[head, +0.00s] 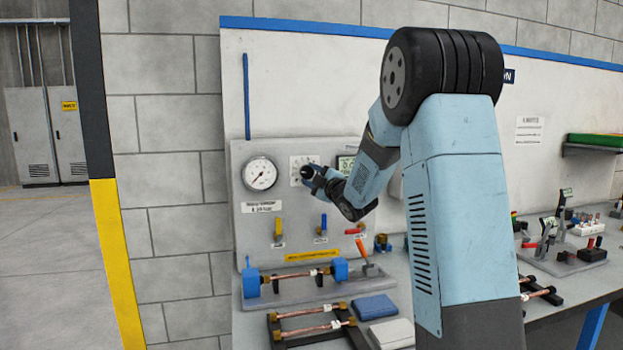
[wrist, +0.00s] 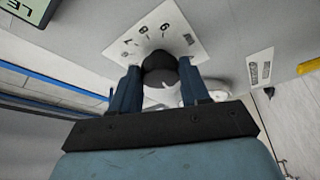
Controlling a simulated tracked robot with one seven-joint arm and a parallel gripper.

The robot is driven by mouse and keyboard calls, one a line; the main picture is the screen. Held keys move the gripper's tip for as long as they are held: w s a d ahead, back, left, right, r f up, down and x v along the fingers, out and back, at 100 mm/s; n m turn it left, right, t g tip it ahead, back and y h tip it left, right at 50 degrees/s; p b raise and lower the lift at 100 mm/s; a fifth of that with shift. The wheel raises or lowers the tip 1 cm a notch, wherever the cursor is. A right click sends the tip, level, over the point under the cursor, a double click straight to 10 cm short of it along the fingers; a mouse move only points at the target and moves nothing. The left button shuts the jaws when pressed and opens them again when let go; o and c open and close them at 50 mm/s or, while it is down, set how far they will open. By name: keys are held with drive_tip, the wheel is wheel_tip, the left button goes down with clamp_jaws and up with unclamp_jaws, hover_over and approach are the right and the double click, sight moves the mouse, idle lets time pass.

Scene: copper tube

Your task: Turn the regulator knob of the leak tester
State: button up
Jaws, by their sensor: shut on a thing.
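The leak tester's grey panel (head: 245,230) stands upright at the back of the bench. The black regulator knob (wrist: 159,68) sits on a white dial plate (wrist: 150,32) with numbers in the wrist view. My gripper (wrist: 158,88) is shut on the knob, one blue finger on each side of it. In the head view my gripper (head: 312,178) is at the dial plate (head: 297,163), and the knob is mostly hidden behind it. A round pressure gauge (head: 260,174) is left of the plate. A digital display (head: 345,165) is to its right, partly covered by my arm.
Below the panel, a copper tube (head: 298,275) lies between blue clamps, near an orange lever (head: 361,249). Yellow (head: 278,228) and blue (head: 323,222) valve handles stick out below the gauge. More tubes and a blue block (head: 375,307) lie in front.

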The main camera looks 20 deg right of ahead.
drive_tip(key=n+g, duration=0.1)
drive_tip(key=n, duration=0.2)
drive_tip(key=n+g, duration=0.1)
drive_tip(key=n, duration=0.2)
drive_tip(key=shift+a+r+n+g, duration=0.1)
drive_tip(key=shift+r+n+g, duration=0.1)
drive_tip(key=shift+n+g, duration=0.1)
drive_tip(key=n+g+h, duration=0.1)
drive_tip(key=n, duration=0.2)
drive_tip(key=shift+a+r+n, duration=0.1)
drive_tip(key=shift+n, duration=0.3)
drive_tip(key=shift+g, duration=0.3)
drive_tip(key=o, duration=1.1)
drive_tip(key=shift+r, duration=0.15)
drive_tip(key=shift+c, duration=0.2)
drive_tip(key=shift+s, duration=0.1)
drive_tip(key=v, duration=1.3)
drive_tip(key=shift+s, duration=0.35)
drive_tip(key=shift+h, duration=0.4)
